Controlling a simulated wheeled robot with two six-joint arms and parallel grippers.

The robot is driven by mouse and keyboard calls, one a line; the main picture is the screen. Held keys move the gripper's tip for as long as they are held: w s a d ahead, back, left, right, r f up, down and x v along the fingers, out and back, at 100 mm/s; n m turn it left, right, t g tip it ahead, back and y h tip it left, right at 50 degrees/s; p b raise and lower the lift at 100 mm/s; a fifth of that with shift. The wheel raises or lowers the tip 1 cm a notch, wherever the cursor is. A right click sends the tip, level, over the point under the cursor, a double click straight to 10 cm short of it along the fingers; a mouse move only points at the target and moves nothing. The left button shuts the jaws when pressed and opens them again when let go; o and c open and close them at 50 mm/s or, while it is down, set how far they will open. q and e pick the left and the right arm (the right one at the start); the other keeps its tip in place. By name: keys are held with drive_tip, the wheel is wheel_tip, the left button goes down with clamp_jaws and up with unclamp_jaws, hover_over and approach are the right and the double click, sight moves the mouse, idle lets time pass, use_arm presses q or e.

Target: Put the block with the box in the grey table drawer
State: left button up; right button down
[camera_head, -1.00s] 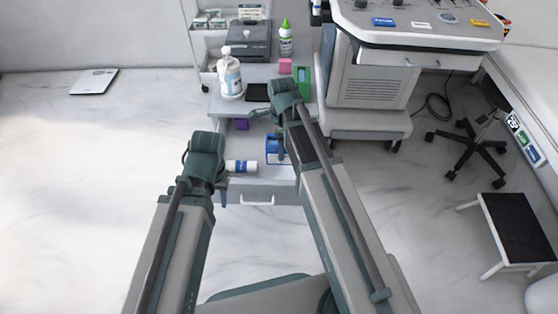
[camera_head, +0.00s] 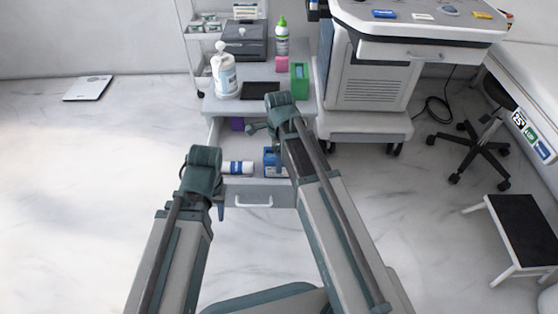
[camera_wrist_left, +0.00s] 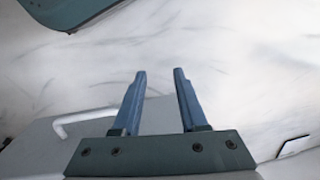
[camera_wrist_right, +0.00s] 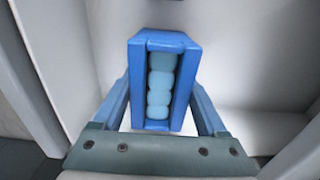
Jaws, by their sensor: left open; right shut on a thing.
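The grey table's drawer (camera_head: 231,194) is pulled open. A small purple block (camera_head: 237,124) lies at its back left. The blue box (camera_head: 269,161) is at the drawer's right side, partly hidden by my right arm. In the right wrist view, my right gripper (camera_wrist_right: 160,112) is shut on this box (camera_wrist_right: 190,62), which has light blue rounded things in its open face. Light drawer walls surround it; whether it touches the floor I cannot tell. My left gripper (camera_wrist_left: 159,73) is open and empty, beside the drawer's left front corner. A pink block (camera_head: 281,63) stands on the table top.
A white and blue bottle (camera_head: 238,168) lies in the drawer. A wipes tub (camera_head: 225,76), a black pad (camera_head: 260,90), a green holder (camera_head: 299,78) and a green-capped bottle (camera_head: 282,38) stand on the table. A wheeled machine (camera_head: 369,78) is close on the right.

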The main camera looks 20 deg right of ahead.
unclamp_jaws()
drive_tip(key=shift+f, duration=0.1)
wheel_tip(320, 180, up, 12)
drive_tip(key=p, duration=1.2)
drive_tip(key=shift+r, duration=0.2)
